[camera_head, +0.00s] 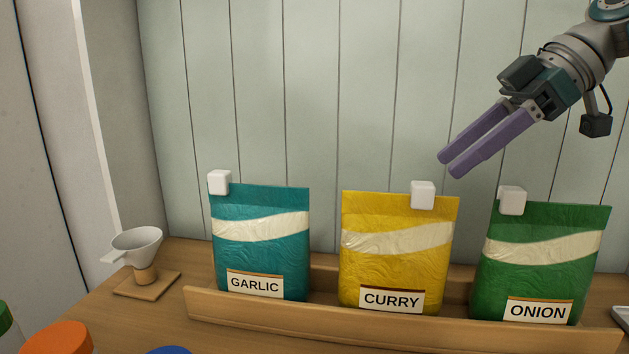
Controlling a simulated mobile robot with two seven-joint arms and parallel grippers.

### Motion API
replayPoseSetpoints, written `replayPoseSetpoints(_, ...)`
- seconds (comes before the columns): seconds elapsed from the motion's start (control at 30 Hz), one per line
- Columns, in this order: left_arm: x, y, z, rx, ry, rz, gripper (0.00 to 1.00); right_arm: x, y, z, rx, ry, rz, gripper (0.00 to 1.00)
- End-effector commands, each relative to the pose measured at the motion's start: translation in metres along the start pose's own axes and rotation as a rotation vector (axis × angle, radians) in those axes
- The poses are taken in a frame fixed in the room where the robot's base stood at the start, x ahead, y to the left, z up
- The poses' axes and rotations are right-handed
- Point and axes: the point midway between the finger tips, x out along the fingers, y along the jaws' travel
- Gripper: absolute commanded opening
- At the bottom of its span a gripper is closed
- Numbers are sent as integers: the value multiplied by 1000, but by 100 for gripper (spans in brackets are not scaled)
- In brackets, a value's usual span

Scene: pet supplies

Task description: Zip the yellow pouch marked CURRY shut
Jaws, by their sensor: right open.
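The yellow pouch marked CURRY (388,272) stands upright in the middle of a wooden rack (260,310). Its white zip slider (422,195) sits on the top edge, toward the right end and short of the right corner. My right gripper (448,166) comes in from the upper right, with purple fingers pointing down and left. It is open and empty, above and to the right of the slider, apart from it. My left gripper is not in view.
A teal GARLIC pouch (262,257) and a green ONION pouch (530,275) stand on either side, each with a white slider near its top left. A funnel on a stand (137,243) is at left. Coloured lids, including an orange one (62,338), are at the lower left.

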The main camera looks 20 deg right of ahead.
Motion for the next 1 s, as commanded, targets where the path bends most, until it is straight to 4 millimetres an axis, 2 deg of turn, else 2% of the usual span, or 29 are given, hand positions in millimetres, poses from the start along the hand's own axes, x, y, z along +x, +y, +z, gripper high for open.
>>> replayPoseSetpoints(0.1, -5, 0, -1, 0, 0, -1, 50, 24, -1, -1, 1, -1, -5, 60)
replayPoseSetpoints(0.3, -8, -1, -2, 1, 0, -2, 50, 53, -1, 0, 1, -1, -1, 60)
replayPoseSetpoints(0.47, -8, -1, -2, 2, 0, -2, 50, 62, 0, 0, 1, -1, 0, 60)
replayPoseSetpoints(0.7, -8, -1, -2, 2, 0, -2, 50, 62, 0, 0, 1, -2, 1, 59)
replayPoseSetpoints(1.0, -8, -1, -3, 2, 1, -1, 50, 62, 0, 0, 1, -2, 1, 25)
